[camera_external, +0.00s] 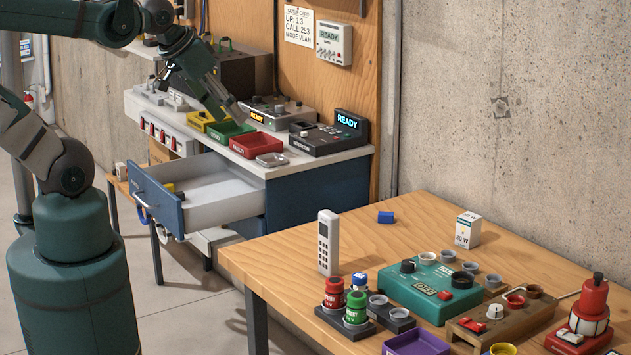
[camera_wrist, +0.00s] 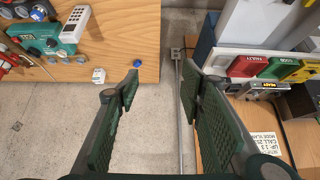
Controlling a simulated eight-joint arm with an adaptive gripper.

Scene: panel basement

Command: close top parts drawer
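The top parts drawer (camera_external: 215,190) is pulled well out of the blue cabinet (camera_external: 310,200) in the external view. It has a blue front (camera_external: 160,205) with a pale handle and a white inside. A small yellow item and a dark item lie near its front. My gripper (camera_external: 236,112) hangs above the bench top over the coloured bins, behind and above the drawer, and does not touch it. In the wrist view my gripper (camera_wrist: 158,95) has its two fingers wide apart with nothing between them.
Green (camera_external: 229,133) and red (camera_external: 257,144) bins, a metal dish (camera_external: 271,159) and a READY terminal (camera_external: 330,134) stand on the bench top. A wooden table (camera_external: 400,240) with instruments is at the front right. Open floor lies in front of the drawer.

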